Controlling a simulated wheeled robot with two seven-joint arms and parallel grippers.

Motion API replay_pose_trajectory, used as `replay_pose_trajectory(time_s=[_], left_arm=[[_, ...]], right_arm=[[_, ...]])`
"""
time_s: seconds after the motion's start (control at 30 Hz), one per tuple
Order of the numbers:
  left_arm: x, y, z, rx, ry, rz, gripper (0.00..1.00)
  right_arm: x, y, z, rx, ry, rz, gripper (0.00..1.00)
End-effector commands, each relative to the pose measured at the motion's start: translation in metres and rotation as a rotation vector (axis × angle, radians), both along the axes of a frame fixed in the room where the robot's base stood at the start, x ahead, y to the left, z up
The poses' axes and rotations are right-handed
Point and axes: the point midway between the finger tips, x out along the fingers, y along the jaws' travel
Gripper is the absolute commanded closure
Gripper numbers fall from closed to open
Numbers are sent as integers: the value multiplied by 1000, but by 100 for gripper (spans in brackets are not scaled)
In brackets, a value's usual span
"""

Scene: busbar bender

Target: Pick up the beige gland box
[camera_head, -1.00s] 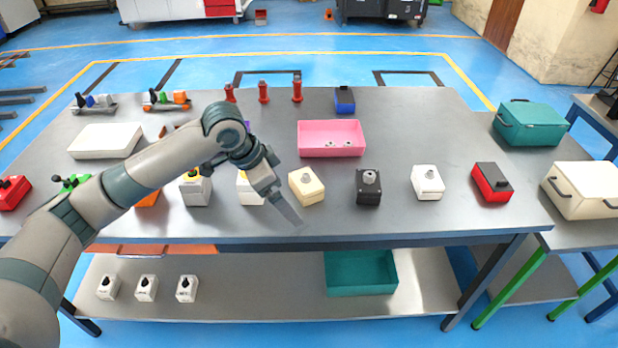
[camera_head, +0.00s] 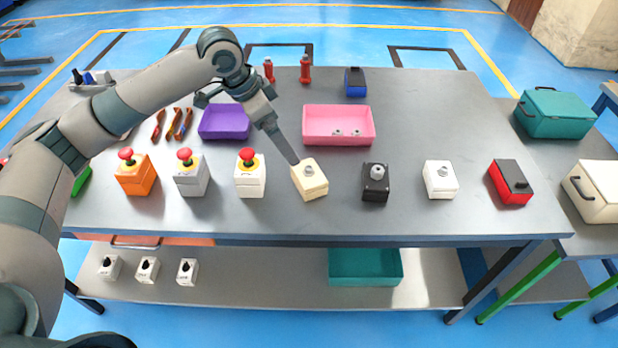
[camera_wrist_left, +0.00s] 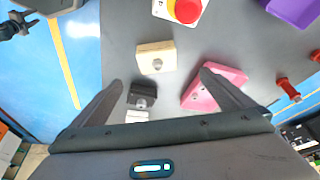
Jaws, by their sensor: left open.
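The beige gland box (camera_head: 310,183) stands on the grey table near its front edge, with a grey gland on its top. It also shows in the left wrist view (camera_wrist_left: 157,60), ahead of the open jaws and not between the fingers. My left gripper (camera_head: 294,160) is at the box's back left upper edge in the head view; whether it touches the box I cannot tell. In the left wrist view the left gripper's (camera_wrist_left: 160,85) fingers are spread wide and hold nothing. My right gripper is not in view.
A black gland box (camera_head: 375,183) stands right of the beige one, and a white box with a red button (camera_head: 250,177) stands left. A pink tray (camera_head: 338,140) and a purple tray (camera_head: 224,135) lie behind. A white gland box (camera_head: 440,180) is further right.

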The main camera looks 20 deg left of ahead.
Motion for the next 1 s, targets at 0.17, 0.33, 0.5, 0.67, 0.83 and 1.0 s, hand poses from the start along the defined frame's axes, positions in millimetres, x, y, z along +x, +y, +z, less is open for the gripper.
replay_pose_trajectory(time_s=[0.17,0.33,0.5,0.67,0.83,1.0], left_arm=[[4,-6,-16,0,5,1,0],[11,-14,-43,1,5,0,0],[19,-24,-71,1,5,1,0],[25,-31,-94,0,3,-1,0],[29,-35,-107,0,0,0,0],[30,-35,-110,0,0,0,0]], right_arm=[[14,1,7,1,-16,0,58],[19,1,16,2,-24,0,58],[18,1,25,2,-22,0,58],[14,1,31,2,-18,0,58],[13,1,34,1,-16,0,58],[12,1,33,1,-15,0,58]])
